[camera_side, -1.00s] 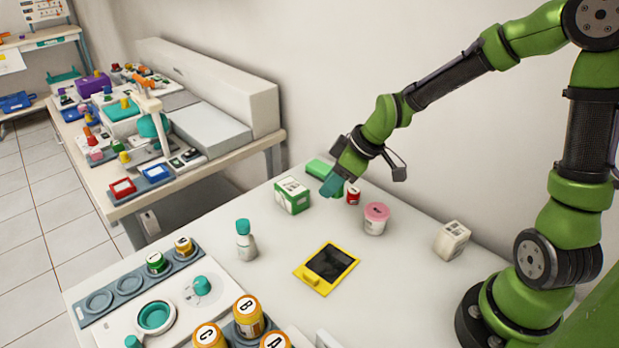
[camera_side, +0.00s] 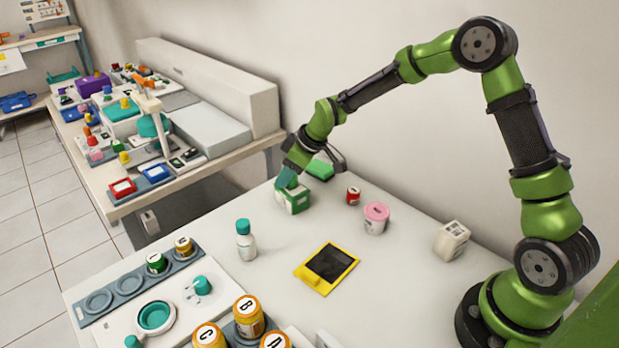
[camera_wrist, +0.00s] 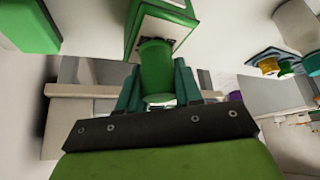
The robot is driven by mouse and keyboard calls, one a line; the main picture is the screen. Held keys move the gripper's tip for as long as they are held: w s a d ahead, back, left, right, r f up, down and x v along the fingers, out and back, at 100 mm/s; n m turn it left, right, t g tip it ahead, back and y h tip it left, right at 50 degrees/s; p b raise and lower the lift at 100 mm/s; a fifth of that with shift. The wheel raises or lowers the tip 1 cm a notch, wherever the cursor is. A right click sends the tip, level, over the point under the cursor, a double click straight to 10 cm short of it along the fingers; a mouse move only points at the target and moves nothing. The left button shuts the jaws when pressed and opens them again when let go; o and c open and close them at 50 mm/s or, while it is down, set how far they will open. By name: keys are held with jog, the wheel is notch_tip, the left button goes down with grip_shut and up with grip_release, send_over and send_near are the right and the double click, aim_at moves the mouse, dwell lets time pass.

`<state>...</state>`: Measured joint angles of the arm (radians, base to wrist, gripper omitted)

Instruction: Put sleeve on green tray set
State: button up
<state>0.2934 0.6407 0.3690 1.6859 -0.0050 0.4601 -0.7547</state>
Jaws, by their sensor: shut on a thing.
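My gripper (camera_side: 285,180) is over the green-and-white box (camera_side: 297,203), which I take to be the green tray set. In the wrist view, the two teal fingers of my gripper (camera_wrist: 158,82) are shut on a green cylinder, which I take to be the sleeve (camera_wrist: 156,58). The far end of the sleeve overlaps the box (camera_wrist: 187,20) in that view; I cannot tell whether they touch. The side view does not clearly show the sleeve, and my gripper covers part of the box top.
A green block (camera_side: 320,169) lies behind the box. A small red can (camera_side: 353,196), a pink-lidded jar (camera_side: 376,220) and a white carton (camera_side: 452,242) stand to the right. A teal-capped bottle (camera_side: 246,243) and a yellow device (camera_side: 327,268) are in front, with bare table between.

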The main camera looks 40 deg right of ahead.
jog(key=shift+f, duration=0.2)
jog(key=o, duration=1)
jog(key=shift+r, duration=0.3)
jog(key=v, duration=1.1)
jog(key=s+r+m, duration=0.2)
jog(key=s+m, duration=0.1)
jog(key=s, duration=0.5)
jog(key=s+a+r+m+t, duration=0.1)
jog(key=s+r+m, duration=0.2)
jog(key=s, duration=0.6)
jog(key=s+a+r+m+t+h, duration=0.1)
jog(key=s+r+m, duration=0.2)
jog(key=s, duration=0.5)
jog(key=shift+s+m, duration=0.25)
jog(key=shift+m, duration=0.25)
